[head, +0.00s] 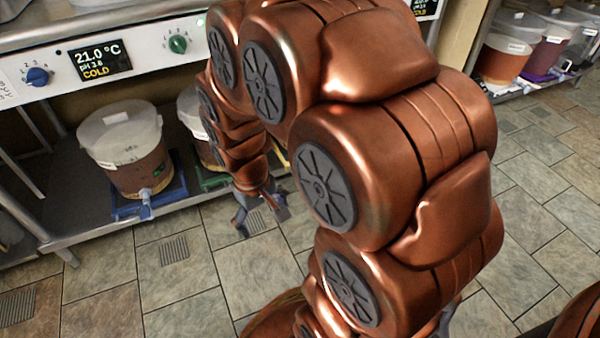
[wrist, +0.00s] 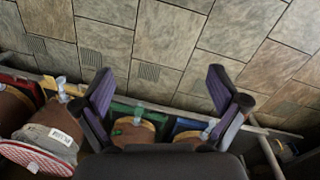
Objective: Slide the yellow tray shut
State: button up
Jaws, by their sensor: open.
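The yellow tray (wrist: 47,82) shows in the wrist view at the left as a narrow yellow edge under a brown bucket (wrist: 50,135) with a white label. A pale tap juts out at its front. How far the tray stands out is hard to tell. My gripper (head: 262,216) is low in front of the shelf, above the floor. In the wrist view my gripper (wrist: 161,86) has its fingers wide apart with nothing between them, to the right of the yellow tray.
A blue tray (head: 150,205) and a green tray (head: 211,181) hold buckets on the low shelf. A red tray (wrist: 22,87) is beside the yellow one. A metal leg (head: 52,243) supports the shelf's left end. The tiled floor in front is clear.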

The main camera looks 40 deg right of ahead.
jog(key=w+d+f+t+h+b, duration=0.1)
jog(key=w+d+f+t, duration=0.3)
jog(key=w+d+f, duration=0.7)
jog(key=w+d+f+t+h+b, duration=0.1)
jog(key=w+d+f+t, duration=0.3)
jog(key=w+d+f, duration=0.7)
jog(key=w+d+f+t, duration=0.2)
jog(key=d+f+t, duration=0.35)
jog(key=d, duration=0.35)
jog(key=s+d+f+m+t+h+b, duration=0.1)
jog(key=s+d+f+m+t+h, duration=0.25)
jog(key=s, duration=0.25)
jog(key=shift+t+y, duration=0.25)
jog(key=shift+t, duration=0.05)
jog(key=shift+f+b+x, duration=0.15)
jog(key=shift+b+x, duration=0.75)
jog(key=shift+x, duration=0.95)
jog(key=shift+f+b+x, duration=0.15)
jog(key=shift+b+x, duration=0.7)
jog(key=shift+x, duration=1.05)
